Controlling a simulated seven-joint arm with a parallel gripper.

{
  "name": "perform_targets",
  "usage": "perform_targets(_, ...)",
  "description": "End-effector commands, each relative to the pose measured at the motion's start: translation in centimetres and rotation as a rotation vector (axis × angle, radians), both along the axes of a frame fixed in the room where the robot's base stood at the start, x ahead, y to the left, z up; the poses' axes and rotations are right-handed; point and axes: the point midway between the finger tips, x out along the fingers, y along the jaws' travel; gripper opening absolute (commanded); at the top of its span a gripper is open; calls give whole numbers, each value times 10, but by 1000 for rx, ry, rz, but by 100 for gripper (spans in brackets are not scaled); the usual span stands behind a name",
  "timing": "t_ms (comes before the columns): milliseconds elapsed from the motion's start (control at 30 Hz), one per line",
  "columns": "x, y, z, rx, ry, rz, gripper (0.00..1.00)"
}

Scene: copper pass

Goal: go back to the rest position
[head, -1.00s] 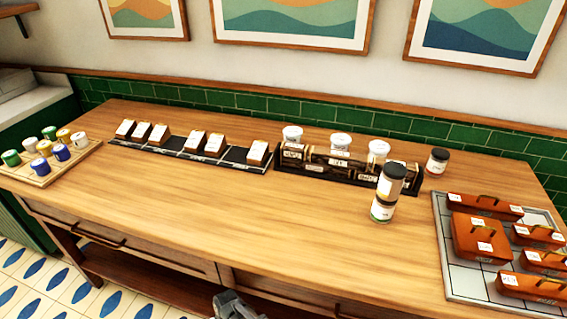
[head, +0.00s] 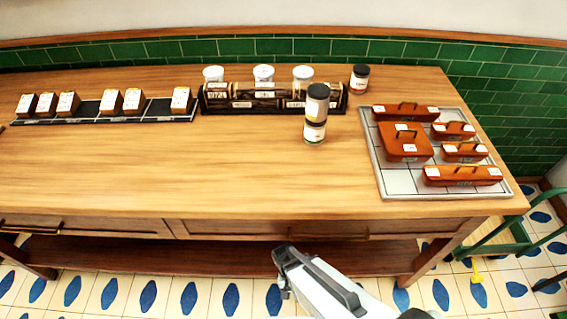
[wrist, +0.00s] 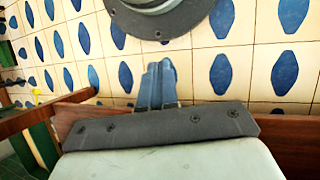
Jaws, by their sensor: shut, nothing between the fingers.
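My gripper (head: 281,256) shows in the head view at the lower middle, in front of the wooden table (head: 200,185) and below its top edge. In the wrist view its fingers (wrist: 160,72) are together with nothing between them, over the tiled floor. It touches none of the things on the table.
A rack (head: 240,104) with several white-lidded jars stands at the back. Two stacked jars (head: 316,112) stand before it, and a dark-lidded jar (head: 359,78) behind to the right. A grey tray (head: 400,184) holds several orange boxes. A dark strip (head: 60,119) bears small label-topped blocks.

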Motion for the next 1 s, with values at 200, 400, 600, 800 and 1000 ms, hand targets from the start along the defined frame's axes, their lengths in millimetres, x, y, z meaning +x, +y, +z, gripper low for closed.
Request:
perform_targets(200,-11,-41,5,54,64,-34,0)
perform_targets(400,-25,-73,8,114,113,-59,0)
perform_targets(600,-41,-99,13,180,152,-84,0)
perform_targets(800,-52,-113,15,227,174,-99,0)
perform_targets(1000,-56,-118,16,244,181,-102,0)
